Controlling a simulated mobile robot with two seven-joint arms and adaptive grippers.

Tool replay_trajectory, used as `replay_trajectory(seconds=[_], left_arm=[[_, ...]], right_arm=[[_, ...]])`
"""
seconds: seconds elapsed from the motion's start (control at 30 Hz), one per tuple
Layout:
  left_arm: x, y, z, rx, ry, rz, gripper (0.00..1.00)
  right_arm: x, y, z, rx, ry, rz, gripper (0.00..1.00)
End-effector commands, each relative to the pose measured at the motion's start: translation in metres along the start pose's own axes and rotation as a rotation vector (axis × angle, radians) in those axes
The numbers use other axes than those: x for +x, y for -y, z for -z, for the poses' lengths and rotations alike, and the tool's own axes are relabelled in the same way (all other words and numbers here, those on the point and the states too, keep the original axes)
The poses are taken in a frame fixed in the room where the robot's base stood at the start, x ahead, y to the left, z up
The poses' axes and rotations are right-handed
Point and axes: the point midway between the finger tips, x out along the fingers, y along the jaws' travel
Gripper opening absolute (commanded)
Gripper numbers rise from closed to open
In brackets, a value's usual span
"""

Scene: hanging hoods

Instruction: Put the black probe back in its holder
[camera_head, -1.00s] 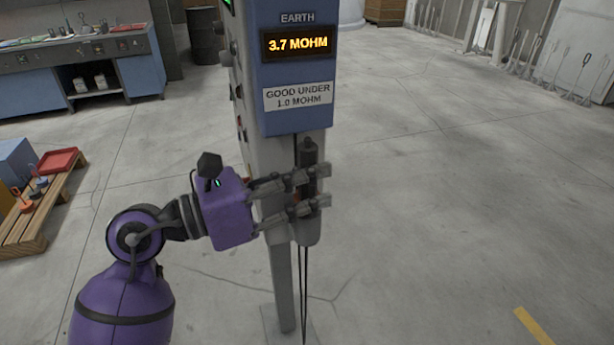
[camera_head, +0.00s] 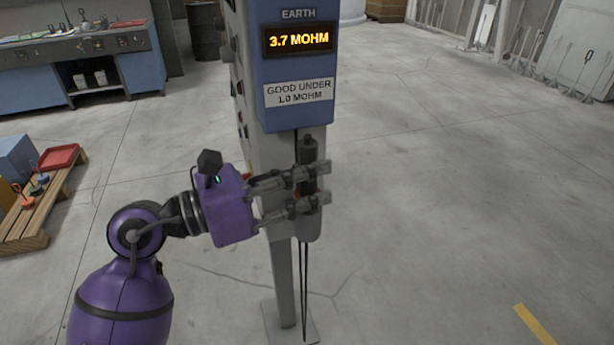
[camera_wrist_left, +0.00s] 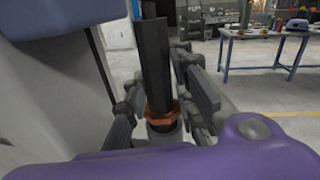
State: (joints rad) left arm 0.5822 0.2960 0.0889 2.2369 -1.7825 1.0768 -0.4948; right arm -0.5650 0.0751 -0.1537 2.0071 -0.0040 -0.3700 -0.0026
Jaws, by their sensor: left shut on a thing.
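The black probe (camera_head: 308,150) stands about upright on the near side of the tester post in the head view. It also shows in the left wrist view (camera_wrist_left: 153,55), with an orange collar (camera_wrist_left: 163,114) low on it. My left gripper (camera_head: 322,183) comes in from the left and is shut on the probe, one finger above the other. A grey holder cup (camera_head: 308,230) is just below the fingers, in line with the probe. The fingers partly hide where probe and cup meet, so I cannot tell how deep the probe sits. My right gripper is not in view.
The blue tester box (camera_head: 297,65) reads 3.7 MOHM right above the probe. Thin dark cables (camera_head: 304,285) hang below the cup beside the post (camera_head: 283,285). A wooden pallet (camera_head: 40,215) with small items is at left. The floor to the right is clear.

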Motion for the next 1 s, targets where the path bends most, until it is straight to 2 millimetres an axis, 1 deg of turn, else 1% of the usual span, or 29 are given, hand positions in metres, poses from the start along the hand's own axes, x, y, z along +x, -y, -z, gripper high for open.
replay_trajectory(seconds=[0.57,0.6,0.73,0.77,1.0], left_arm=[[-0.0001,-0.0008,0.0091,0.0,0.0,0.0,0.0],[-0.0001,-0.0008,0.0089,0.0,0.0,0.0,0.27],[-0.0001,-0.0007,0.0084,0.001,0.001,0.0,0.44],[-0.0001,-0.0008,0.0084,0.0,0.0,0.0,0.46],[-0.0001,-0.0009,0.0089,0.0,-0.001,0.0,0.46]], right_arm=[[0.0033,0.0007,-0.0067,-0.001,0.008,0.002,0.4],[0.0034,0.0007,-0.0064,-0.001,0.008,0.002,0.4],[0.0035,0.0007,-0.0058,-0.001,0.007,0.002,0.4],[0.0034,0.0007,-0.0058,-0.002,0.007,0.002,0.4],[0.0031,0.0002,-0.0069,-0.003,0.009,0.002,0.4]])
